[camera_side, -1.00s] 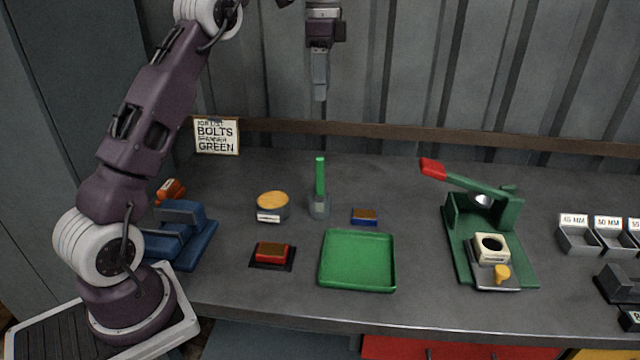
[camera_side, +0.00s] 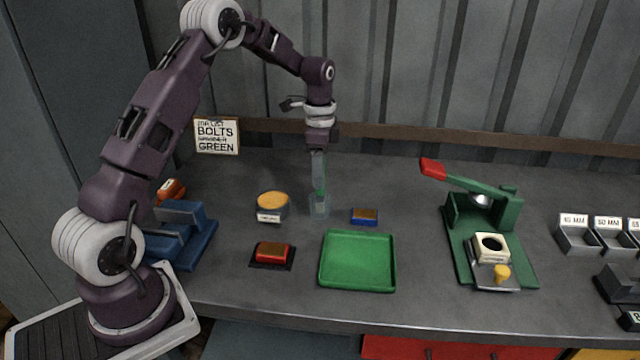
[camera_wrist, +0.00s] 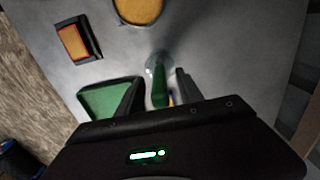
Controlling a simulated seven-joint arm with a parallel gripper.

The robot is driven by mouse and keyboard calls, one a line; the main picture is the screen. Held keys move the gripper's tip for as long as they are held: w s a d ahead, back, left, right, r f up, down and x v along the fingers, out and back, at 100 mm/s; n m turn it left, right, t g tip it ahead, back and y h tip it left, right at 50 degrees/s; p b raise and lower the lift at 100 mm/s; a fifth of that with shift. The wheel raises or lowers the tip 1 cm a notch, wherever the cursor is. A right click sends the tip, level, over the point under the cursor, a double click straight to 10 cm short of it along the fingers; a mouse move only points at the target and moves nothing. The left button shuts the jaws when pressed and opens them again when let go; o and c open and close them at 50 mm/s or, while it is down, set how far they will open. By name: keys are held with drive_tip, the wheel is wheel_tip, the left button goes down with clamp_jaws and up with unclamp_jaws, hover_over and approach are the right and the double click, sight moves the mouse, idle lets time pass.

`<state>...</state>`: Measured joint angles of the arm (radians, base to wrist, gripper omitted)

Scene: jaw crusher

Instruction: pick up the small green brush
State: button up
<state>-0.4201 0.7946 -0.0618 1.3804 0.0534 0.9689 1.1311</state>
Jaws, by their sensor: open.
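The small green brush (camera_side: 320,190) stands upright in a clear holder (camera_side: 320,207) at the middle of the bench. In the side view my gripper (camera_side: 319,182) points down over it, and its fingers hide most of the green handle. In the wrist view the green handle (camera_wrist: 160,88) rises between the two dark fingers of my gripper (camera_wrist: 158,92), with the clear holder (camera_wrist: 158,62) around its base. The fingers are open, one on each side of the handle. I cannot tell whether either finger touches it.
Close by are a round orange-topped tin (camera_side: 272,206), a blue brush-like block (camera_side: 365,216), a red block (camera_side: 272,253) and a green tray (camera_side: 357,262). A green lever press (camera_side: 490,225) stands to the right, a blue device (camera_side: 180,232) to the left. A sign (camera_side: 217,136) leans behind.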

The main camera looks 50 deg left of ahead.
drive_tip(key=shift+f, duration=0.6)
clamp_jaws()
drive_tip(key=shift+r, duration=0.1)
wheel_tip(320, 180, up, 10)
drive_tip(key=shift+f, duration=0.1)
